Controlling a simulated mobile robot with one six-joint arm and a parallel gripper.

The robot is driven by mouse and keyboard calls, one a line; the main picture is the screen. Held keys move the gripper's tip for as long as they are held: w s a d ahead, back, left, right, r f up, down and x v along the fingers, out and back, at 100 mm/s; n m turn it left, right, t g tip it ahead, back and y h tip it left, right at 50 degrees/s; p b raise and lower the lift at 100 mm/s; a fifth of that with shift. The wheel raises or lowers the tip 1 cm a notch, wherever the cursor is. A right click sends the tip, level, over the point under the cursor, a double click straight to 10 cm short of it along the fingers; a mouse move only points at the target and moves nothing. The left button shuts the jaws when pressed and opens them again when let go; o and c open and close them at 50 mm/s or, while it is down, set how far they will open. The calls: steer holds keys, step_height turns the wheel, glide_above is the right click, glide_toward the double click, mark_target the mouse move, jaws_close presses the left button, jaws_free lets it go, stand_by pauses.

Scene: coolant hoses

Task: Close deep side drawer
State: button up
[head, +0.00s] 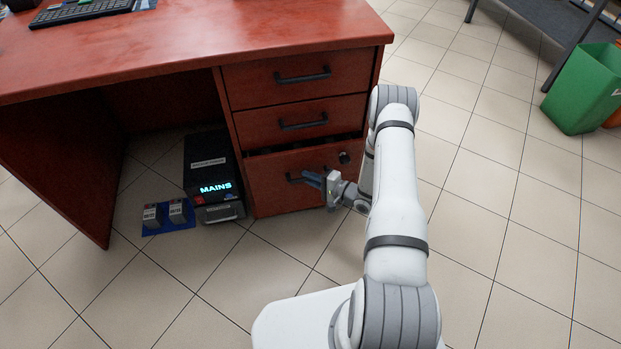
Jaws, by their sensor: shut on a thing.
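The deep side drawer (268,180) is the lowest of the drawers in the red-brown desk. A dark gap shows along its top edge, so it stands slightly out from the cabinet.
The upper drawer (250,87) and middle drawer (260,127) look shut. Left of the drawers, a black box marked MAINS (208,165) stands on the floor beside two small grey blocks on a blue mat (182,224). A green bin (582,90) is at the right. The tiled floor in front is clear.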

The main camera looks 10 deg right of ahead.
mark_target(308, 170)
jaws_close()
steer(key=w+b, duration=0.1)
steer(key=w, duration=0.2)
steer(key=shift+w+f, duration=0.1)
steer(key=shift+w, duration=0.6)
steer(key=o, duration=0.8)
jaws_free()
steer(key=shift+w+r, duration=0.1)
steer(key=shift+r, duration=0.1)
steer(key=p+v, duration=0.1)
steer(key=v, duration=0.7)
steer(key=shift+a+f+p, duration=0.15)
steer(key=shift+f+p, duration=0.05)
steer(key=shift+p, duration=0.2)
